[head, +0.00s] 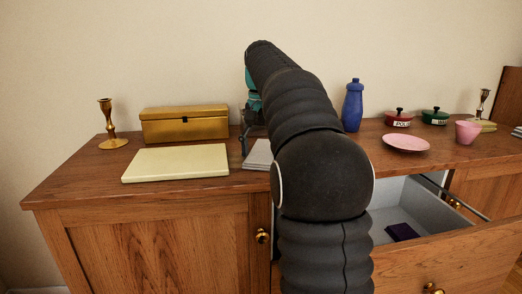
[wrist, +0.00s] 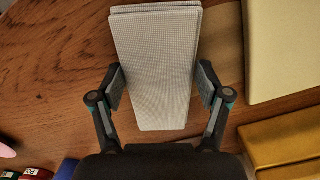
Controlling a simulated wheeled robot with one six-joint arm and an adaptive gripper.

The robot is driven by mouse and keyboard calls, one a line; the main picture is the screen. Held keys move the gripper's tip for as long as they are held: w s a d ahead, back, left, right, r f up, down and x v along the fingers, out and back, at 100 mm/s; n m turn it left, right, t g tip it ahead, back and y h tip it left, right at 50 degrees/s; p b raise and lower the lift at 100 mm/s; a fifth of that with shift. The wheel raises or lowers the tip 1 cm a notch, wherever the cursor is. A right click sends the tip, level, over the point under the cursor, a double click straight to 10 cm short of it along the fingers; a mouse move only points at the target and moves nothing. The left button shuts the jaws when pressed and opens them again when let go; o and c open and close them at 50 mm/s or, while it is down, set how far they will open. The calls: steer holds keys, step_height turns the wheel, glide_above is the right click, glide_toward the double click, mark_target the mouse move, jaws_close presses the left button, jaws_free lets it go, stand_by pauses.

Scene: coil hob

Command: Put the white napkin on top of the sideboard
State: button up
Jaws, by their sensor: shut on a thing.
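The white napkin (wrist: 155,70) is a folded, pale checked cloth, seen large in the wrist view. It also shows in the head view (head: 259,154), partly hidden behind my arm. My gripper (wrist: 160,86) has one finger at each long side of the napkin and is shut on it. The napkin is over the wooden top of the sideboard (head: 75,183); whether it touches the wood I cannot tell. In the head view my arm hides most of my gripper.
A cream board or book (head: 176,162) and a gold box (head: 185,124) lie left of the napkin, with a brass candlestick (head: 112,125). A blue bottle (head: 352,106), pink plate (head: 406,143) and pink cup (head: 467,132) stand right. An open drawer (head: 425,200) holds a dark purple item.

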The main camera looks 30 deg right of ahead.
mark_target(260, 154)
steer(key=o, duration=1.1)
step_height(260, 154, up, 8)
steer(key=p, duration=0.2)
steer(key=shift+f+p, duration=0.15)
steer(key=shift+p, duration=0.25)
steer(key=shift+s+a, duration=0.2)
steer(key=shift+a, duration=0.05)
steer(key=s+a, duration=0.2)
steer(key=s+a+f+n+t, duration=0.1)
steer(key=s+a, duration=0.1)
steer(key=s+a+n, duration=0.1)
steer(key=s+a, duration=0.1)
steer(key=shift+s+f+t, duration=0.25)
steer(key=shift+f+t, duration=0.05)
steer(key=shift+t, duration=0.1)
steer(key=s+a+f+n+t, duration=0.1)
steer(key=s+a+f+n, duration=0.1)
steer(key=s+f, duration=0.4)
steer(key=s+a+f+n+t, duration=0.1)
steer(key=s+a+f+n, duration=0.1)
steer(key=s+a+f, duration=0.2)
steer(key=s+a+f+n+t, duration=0.1)
steer(key=s+a+f, duration=0.2)
steer(key=s+f, duration=0.6)
steer(key=shift+s+f+n+t, duration=0.3)
steer(key=shift+n+t, duration=0.1)
